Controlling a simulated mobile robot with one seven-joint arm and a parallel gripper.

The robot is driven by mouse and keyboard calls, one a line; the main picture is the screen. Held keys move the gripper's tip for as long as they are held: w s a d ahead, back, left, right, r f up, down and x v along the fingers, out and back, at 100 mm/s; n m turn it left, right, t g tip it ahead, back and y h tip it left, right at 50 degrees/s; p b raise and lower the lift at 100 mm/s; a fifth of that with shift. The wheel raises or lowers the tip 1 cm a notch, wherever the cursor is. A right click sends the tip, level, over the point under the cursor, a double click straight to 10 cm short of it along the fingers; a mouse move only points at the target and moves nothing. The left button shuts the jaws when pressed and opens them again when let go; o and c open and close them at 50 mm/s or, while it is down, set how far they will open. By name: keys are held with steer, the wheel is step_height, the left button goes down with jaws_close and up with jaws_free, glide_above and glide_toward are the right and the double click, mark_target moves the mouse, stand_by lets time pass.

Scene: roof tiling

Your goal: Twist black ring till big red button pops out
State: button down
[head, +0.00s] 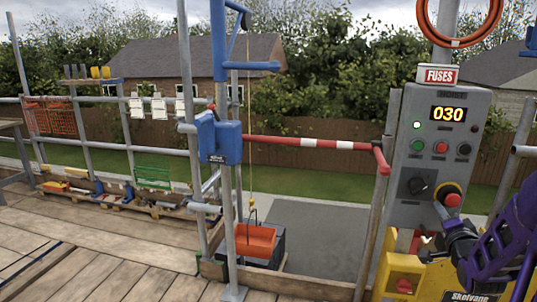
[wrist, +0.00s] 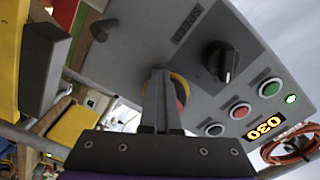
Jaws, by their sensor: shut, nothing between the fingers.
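The big red button (head: 453,200) is on the lower right of the grey control box (head: 428,130), with a yellow surround behind it. In the wrist view, only slivers of the red button (wrist: 181,93) and the yellow surround (wrist: 183,79) show behind my fingers. A dark edge shows near the surround, but I cannot make out the black ring clearly. My gripper (wrist: 160,75) is shut and empty, directly in front of the button. In the head view my gripper (head: 440,210) overlaps the button's lower left; I cannot tell whether it touches.
A black rotary knob (head: 418,185) sits left of the button. Green (head: 418,145), red (head: 441,147) and black (head: 463,149) small buttons are above, under a display (head: 448,114) reading 030. Yellow machinery (head: 408,281) stands below the box. A red-white barrier (head: 310,144) is at left.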

steer(key=shift+d+r, duration=0.45)
steer(key=shift+r, duration=0.1)
steer(key=shift+a+r, duration=0.25)
steer(key=shift+r, duration=0.1)
steer(key=shift+f, duration=0.15)
steer(key=shift+a+f+b, duration=0.25)
steer(key=shift+b, duration=0.15)
steer(key=v, duration=0.6)
steer(key=shift+a, duration=0.35)
steer(key=shift+w+f, duration=0.1)
steer(key=shift+f, duration=0.05)
